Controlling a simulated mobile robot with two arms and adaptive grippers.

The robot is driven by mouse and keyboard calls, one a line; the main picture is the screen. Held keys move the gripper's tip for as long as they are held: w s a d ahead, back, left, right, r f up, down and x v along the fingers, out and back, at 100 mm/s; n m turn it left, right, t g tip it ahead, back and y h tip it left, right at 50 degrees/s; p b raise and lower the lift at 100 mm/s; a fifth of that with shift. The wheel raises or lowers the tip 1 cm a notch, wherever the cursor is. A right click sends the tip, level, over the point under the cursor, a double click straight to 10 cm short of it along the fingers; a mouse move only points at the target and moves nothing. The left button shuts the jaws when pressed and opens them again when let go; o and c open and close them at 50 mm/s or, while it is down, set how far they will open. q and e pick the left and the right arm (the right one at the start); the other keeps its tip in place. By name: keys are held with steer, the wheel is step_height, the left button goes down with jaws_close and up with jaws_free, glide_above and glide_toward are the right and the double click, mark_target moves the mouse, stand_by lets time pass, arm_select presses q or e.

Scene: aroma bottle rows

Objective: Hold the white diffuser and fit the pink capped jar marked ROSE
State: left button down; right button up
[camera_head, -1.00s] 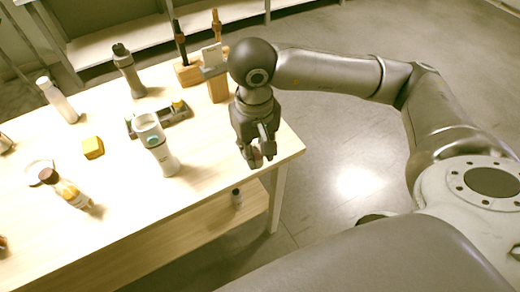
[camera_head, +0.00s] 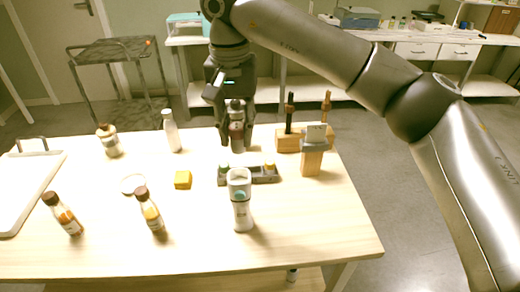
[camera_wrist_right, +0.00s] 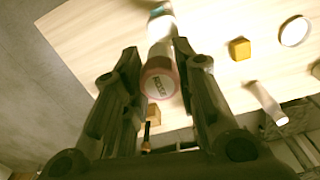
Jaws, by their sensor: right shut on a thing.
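The white diffuser (camera_head: 242,212) stands upright near the front of the table, with a teal spot on its side. It also shows at the top of the right wrist view (camera_wrist_right: 159,27). My right gripper (camera_head: 237,138) points down over the back of the table, behind the diffuser and apart from it. In the right wrist view it is shut on the pink capped jar (camera_wrist_right: 158,83), whose pale lid label seems to read ROSE, blurred. My left gripper is out of view.
A grey tray (camera_head: 233,180) with green and yellow capped jars lies behind the diffuser. A wooden block (camera_head: 312,160) and a holder stand to its right. A yellow block (camera_head: 183,180), a white bottle (camera_head: 171,132) and amber bottles (camera_head: 150,212) stand left. The front right is clear.

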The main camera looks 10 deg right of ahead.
mark_target(236, 143)
steer(key=shift+a+r, duration=0.15)
steer(key=shift+a, duration=0.05)
steer(key=shift+f, duration=1.95)
